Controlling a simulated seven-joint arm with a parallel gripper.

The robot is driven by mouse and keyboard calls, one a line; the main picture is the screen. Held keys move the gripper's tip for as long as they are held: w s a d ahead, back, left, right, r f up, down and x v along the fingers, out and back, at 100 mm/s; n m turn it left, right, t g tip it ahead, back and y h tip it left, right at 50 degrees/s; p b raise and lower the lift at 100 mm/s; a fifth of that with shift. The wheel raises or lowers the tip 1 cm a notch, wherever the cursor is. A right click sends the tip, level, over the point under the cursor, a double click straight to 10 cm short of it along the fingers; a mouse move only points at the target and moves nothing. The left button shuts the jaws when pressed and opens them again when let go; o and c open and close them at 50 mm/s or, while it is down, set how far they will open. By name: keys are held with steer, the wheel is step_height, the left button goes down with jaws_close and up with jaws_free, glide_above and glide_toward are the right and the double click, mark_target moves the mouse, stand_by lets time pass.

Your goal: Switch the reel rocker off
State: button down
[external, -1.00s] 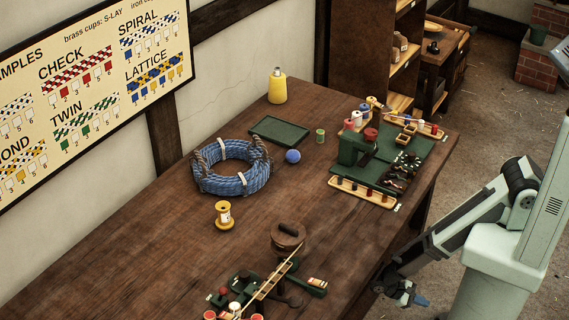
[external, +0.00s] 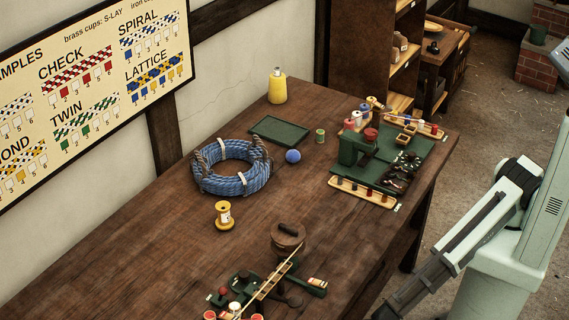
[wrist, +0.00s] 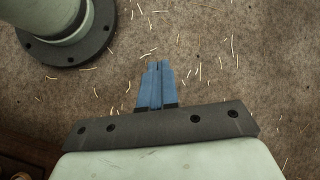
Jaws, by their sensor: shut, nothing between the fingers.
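I cannot make out a reel rocker switch for certain in these views. A rope machine with a round brown wooden reel (external: 287,236) and a green arm (external: 313,288) stands at the near edge of the table. A green machine (external: 358,148) stands on a green board at the table's right end. My gripper (wrist: 156,68) shows in the wrist view with its blue fingers together and empty, above the straw-strewn floor. It is below the picture's lower edge in the external view, away from both machines.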

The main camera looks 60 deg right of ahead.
steer(key=s+a+r+n+y, duration=0.2)
steer(key=s+a+r, duration=0.3)
steer(key=a+r, duration=0.4)
steer(key=w+a+r+n+t+y, duration=0.1)
steer(key=w+a+r+n+y, duration=0.15)
steer(key=w+a+r, duration=0.5)
steer(key=w+d+r+n+t, duration=0.1)
steer(key=w+d+r+n, duration=0.1)
steer(key=w+r, duration=0.65)
steer(key=w+d+r+n+t, duration=0.25)
steer(key=w+r, duration=0.35)
steer(key=r, duration=0.5)
steer(key=w+d+r+n+t, duration=0.25)
steer(key=w+d+r, duration=0.65)
steer(key=w+r, duration=0.45)
glide_above(320, 284)
steer(key=d, duration=0.1)
steer(key=shift+n+g, duration=0.4)
steer(key=shift+n, duration=0.05)
steer(key=f, duration=1)
steer(key=shift+w+d, duration=0.15)
steer(key=shift+w, duration=0.2)
steer(key=shift+s+f, duration=0.2)
steer(key=shift+f, duration=0.75)
